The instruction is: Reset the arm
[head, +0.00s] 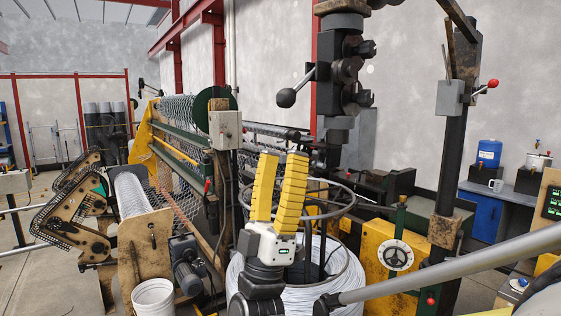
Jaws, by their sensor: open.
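My gripper (278,188) shows in the lower middle of the head view, with two yellow ribbed fingers pointing up from a white and black wrist. The fingers are apart, with a narrow gap between them and nothing held there. The gripper stands in front of a large coil of pale wire (347,285) and hides part of it. My grey arm link reaches in from the lower right.
The chainlink machine with rolled mesh (133,195) fills the left. A white bucket (154,298) stands at bottom left. A dark post with levers (450,150) and a yellow cabinet with a handwheel (398,255) stand right. A blue container (488,153) sits on a bench behind.

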